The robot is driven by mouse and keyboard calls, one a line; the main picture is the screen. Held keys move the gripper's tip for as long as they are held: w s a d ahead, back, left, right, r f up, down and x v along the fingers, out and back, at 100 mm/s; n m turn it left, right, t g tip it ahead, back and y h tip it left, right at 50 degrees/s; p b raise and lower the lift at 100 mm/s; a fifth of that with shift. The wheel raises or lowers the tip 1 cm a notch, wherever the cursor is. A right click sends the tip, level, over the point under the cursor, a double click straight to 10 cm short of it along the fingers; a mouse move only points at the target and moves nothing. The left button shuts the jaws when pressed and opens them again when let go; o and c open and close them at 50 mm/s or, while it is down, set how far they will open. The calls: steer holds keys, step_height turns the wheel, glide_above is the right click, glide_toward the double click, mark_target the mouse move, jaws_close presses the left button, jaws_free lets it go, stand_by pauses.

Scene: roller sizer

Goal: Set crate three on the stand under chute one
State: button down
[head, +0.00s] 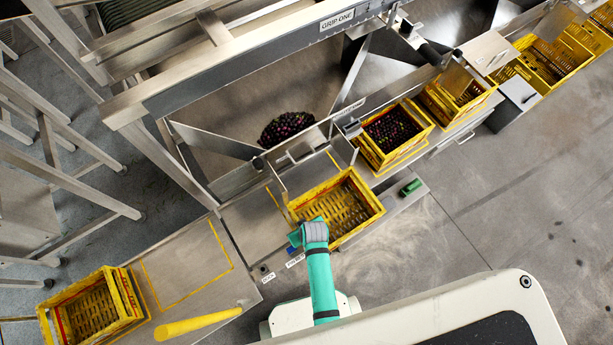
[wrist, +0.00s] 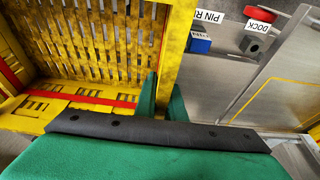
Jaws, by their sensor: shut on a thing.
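My gripper (wrist: 163,103) is shut on the near wall of a yellow slatted crate (wrist: 170,45), one green finger on each side. In the head view this empty crate (head: 378,209) is at the stand section (head: 248,222) below a chute mouth, and my gripper (head: 306,234) is at its near-left edge. Yellow corner lines show on the stand by the crate. I cannot tell whether the crate rests on the stand or hangs just above it. No crate number is readable. Part of the near wall is hidden by my arm.
Another empty yellow crate (head: 128,292) stands at lower left, beside a bare yellow-outlined area (head: 188,264). A crate of dark fruit (head: 428,123) stands to the upper right, with more crates beyond. A blue block (wrist: 199,43) and red button (wrist: 259,17) sit near my gripper.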

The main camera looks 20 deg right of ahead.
steer(key=shift+d+f, duration=0.1)
steer(key=shift+f, duration=0.1)
steer(key=shift+w+a+f, duration=0.6)
steer(key=shift+w+a, duration=0.3)
steer(key=shift+w, duration=1.95)
steer(key=shift+w+a+f, duration=0.6)
steer(key=shift+w+a, duration=0.3)
steer(key=shift+w, duration=1.9)
steer(key=shift+w+a+f, duration=0.6)
steer(key=shift+w+a, duration=0.3)
steer(key=shift+w, duration=1.95)
steer(key=c, duration=1.8)
jaws_free()
steer(key=shift+f, duration=0.1)
steer(key=shift+c, duration=0.2)
